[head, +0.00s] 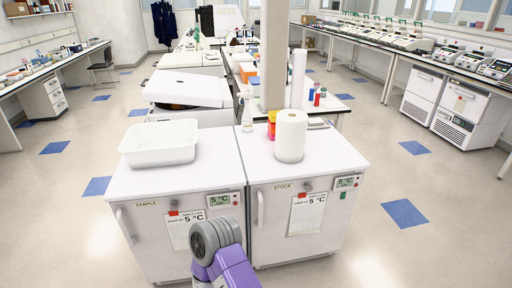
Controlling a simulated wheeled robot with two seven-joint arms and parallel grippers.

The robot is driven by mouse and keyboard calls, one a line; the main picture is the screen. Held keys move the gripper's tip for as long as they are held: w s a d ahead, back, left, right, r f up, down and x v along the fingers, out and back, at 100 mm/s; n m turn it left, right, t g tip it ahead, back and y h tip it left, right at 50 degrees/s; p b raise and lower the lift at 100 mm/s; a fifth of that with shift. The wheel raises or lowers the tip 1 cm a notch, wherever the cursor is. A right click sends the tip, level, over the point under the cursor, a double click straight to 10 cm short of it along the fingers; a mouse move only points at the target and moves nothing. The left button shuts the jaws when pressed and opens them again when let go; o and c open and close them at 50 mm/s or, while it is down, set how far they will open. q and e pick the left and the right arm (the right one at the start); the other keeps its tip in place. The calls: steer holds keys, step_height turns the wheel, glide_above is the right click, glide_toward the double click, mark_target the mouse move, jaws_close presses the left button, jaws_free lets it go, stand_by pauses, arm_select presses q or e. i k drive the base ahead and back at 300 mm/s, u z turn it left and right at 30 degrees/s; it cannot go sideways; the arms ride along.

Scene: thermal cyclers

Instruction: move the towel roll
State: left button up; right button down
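The towel roll (291,137) is a white upright cylinder standing on top of the right white cabinet, labelled STOCK (335,150). Its near side and top are fully visible and nothing touches it from the front. Part of one of my arms, purple with a grey joint, shows at the bottom centre in front of the cabinets, below the level of their tops. No gripper fingers show in the head view, so neither gripper is in view.
A white tub (160,143) stands on the left cabinet, labelled SAMPLE (205,172). A red and yellow container (271,124) and a spray bottle (247,115) are behind the roll, near a pillar (273,60) and a taller white cylinder (298,80). The cabinet top right of the roll is clear.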

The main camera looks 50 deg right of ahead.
mark_target(291, 125)
steer(key=z, duration=0.55)
steer(key=i, duration=0.85)
steer(key=z, duration=0.8)
